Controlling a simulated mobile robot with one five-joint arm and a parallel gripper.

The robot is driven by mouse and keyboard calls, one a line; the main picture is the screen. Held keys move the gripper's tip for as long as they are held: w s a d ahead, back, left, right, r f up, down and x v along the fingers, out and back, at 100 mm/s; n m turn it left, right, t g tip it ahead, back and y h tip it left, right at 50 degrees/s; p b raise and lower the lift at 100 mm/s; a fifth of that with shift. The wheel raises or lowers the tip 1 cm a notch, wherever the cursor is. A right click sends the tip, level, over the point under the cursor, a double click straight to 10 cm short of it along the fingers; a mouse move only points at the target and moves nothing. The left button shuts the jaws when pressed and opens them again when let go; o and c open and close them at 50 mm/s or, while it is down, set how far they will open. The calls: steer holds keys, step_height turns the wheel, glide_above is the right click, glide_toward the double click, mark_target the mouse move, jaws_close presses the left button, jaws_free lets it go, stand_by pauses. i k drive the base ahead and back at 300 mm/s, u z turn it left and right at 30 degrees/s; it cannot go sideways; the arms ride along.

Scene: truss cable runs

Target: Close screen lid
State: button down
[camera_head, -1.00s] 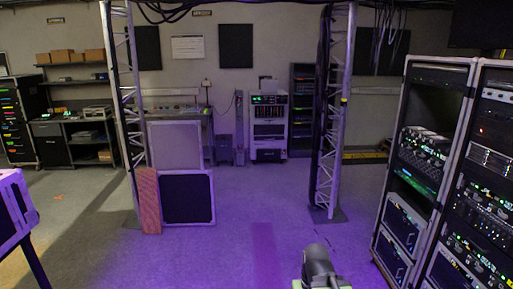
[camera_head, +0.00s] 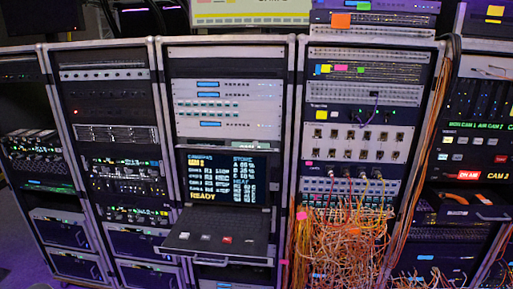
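The screen lid (camera_head: 229,177) stands up, open, in the middle rack and shows lit text, with READY at the bottom. Below it a dark pull-out drawer (camera_head: 218,238) sticks out from the rack front, with several small keys or labels on its top. The lid rises from the back of this drawer. A pale handle or latch (camera_head: 248,147) shows near the lid's top edge. My gripper is not in view.
Equipment racks stand side by side across the view. A dense tangle of orange cables (camera_head: 345,245) hangs just right of the drawer. The right rack has a lit panel (camera_head: 470,175) and another protruding drawer (camera_head: 465,204). Floor shows only at the lower left.

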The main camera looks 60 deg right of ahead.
mark_target(214, 174)
steer(key=z, duration=2.15)
steer(key=k, duration=1.3)
steer(key=z, duration=0.2)
steer(key=i, duration=0.3)
steer(key=u, duration=0.8)
steer(key=i, duration=1.4)
steer(key=u, duration=0.5)
